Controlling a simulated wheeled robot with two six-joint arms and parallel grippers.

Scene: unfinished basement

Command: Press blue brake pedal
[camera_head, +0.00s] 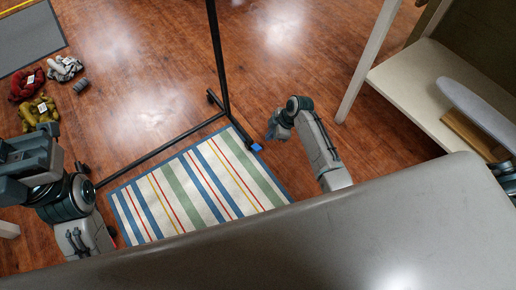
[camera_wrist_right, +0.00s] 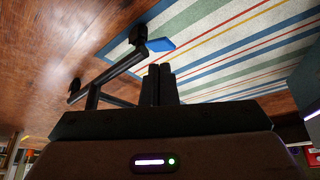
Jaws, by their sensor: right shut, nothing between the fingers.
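The blue brake pedal (camera_head: 257,147) is a small flat blue tab at the caster on the near end of a black rack's base, at the edge of a striped rug. It also shows in the right wrist view (camera_wrist_right: 160,44), beyond my fingertips. My right gripper (camera_head: 271,131) is just right of the pedal in the head view. In the right wrist view its two dark fingers (camera_wrist_right: 160,70) are together and empty, with a visible gap to the pedal. My left arm's end (camera_head: 25,160) is at the left edge, far from the pedal; its fingers are not clear.
Yarn bundles (camera_head: 40,110) lie at left. A white-legged bench (camera_head: 410,85) stands at right. A grey surface (camera_head: 300,250) fills the bottom. Wood floor near the right gripper is open.

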